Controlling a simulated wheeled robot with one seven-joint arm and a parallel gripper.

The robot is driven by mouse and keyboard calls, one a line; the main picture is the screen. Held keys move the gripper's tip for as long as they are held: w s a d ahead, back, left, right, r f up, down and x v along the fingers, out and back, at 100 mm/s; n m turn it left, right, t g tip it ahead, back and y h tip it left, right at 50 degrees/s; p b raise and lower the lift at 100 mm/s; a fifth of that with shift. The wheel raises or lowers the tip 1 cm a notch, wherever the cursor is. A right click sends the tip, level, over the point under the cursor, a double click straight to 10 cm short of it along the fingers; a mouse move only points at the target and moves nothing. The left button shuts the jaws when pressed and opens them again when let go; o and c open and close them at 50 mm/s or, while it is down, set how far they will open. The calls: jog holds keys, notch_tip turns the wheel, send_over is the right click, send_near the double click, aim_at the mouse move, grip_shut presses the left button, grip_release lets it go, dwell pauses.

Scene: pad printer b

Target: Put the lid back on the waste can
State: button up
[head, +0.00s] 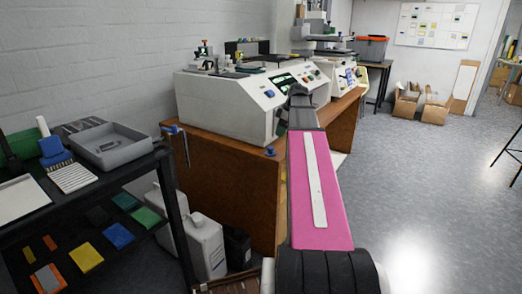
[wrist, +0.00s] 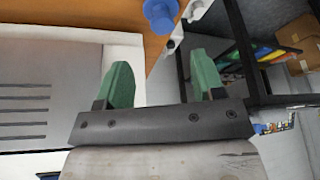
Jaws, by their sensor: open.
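I cannot make out a waste can or its lid for certain in either view. My gripper (wrist: 160,80) shows in the wrist view with its two green fingers apart and nothing between them. In the head view my pink arm reaches over the floor toward the wooden bench and hides what lies behind it. A small blue object (wrist: 161,14) sits beyond the fingers by the bench edge in the wrist view; a blue object (head: 270,151) also shows at the bench edge in the head view.
A white pad printer (head: 225,105) stands on the brown bench (head: 225,170). A black cart (head: 100,185) with a grey tray (head: 108,148) is at left. White jugs (head: 205,245) stand on the floor below. Open floor lies at right, with cardboard boxes (head: 405,105) behind.

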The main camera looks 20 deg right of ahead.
aim_at(271, 147)
jog(key=x, duration=0.5)
jog(key=shift+w+a+f, duration=0.1)
jog(key=shift+w+a, duration=0.1)
jog(key=shift+w, duration=0.1)
jog(key=shift+s+x, duration=0.2)
jog(key=shift+x, duration=1.05)
jog(key=shift+s+x, duration=0.2)
jog(key=shift+x, duration=1.05)
jog(key=shift+w+a, duration=0.1)
jog(key=c, duration=0.6)
